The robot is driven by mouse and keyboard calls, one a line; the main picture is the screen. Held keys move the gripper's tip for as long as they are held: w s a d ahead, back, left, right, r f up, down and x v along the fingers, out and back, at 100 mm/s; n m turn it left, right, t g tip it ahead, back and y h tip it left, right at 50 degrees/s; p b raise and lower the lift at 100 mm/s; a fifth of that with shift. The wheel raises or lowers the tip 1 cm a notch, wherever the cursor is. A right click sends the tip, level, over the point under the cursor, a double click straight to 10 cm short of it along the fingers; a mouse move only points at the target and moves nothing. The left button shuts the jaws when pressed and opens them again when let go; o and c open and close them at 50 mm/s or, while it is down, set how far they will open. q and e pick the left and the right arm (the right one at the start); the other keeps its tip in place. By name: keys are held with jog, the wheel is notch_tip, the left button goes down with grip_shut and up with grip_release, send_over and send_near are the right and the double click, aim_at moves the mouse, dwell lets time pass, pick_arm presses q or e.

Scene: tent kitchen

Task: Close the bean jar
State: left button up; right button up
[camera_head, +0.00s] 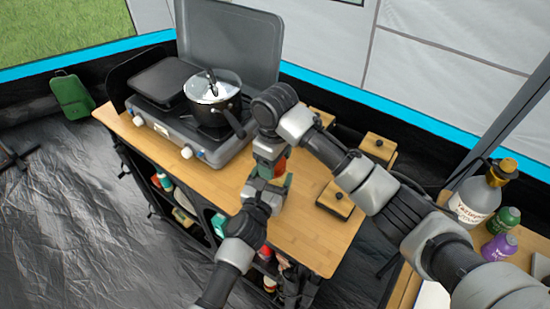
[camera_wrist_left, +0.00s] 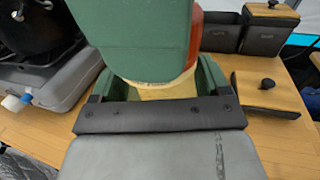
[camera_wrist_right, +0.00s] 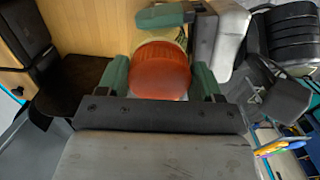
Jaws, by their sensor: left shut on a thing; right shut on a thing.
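The bean jar stands in the middle of the wooden counter in the head view, mostly hidden by my grippers. Its orange-red lid (camera_head: 280,168) shows between them. My left gripper (camera_head: 266,190) is shut on the pale jar body (camera_wrist_left: 155,92), which sits between its green fingers in the left wrist view. My right gripper (camera_head: 272,153) comes from above and is shut on the lid, which also fills its fingers in the right wrist view (camera_wrist_right: 160,70). The lid is against the pale body; whether it is fully seated I cannot tell.
A camping stove (camera_head: 195,125) with a lidded pot (camera_head: 213,100) stands left on the counter (camera_head: 305,225). Bottles (camera_head: 475,200) stand on a table at right.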

jog(key=m, duration=0.5)
jog(key=shift+s+a+m, duration=0.15)
jog(key=shift+a+m, duration=0.05)
jog(key=shift+m, duration=0.1)
jog(key=m, duration=0.2)
jog(key=shift+m, duration=0.4)
jog(key=m, duration=0.5)
jog(key=shift+a, duration=0.2)
jog(key=m, duration=1.2)
jog(key=shift+w+a+m, duration=0.1)
jog(key=shift+w+m, duration=0.15)
jog(key=shift+m, duration=0.05)
jog(key=o, duration=0.9)
jog(key=shift+w+r, duration=0.2)
jog(key=shift+r, duration=0.65)
jog(key=shift+s+r, duration=0.2)
jog(key=shift+r, duration=1.2)
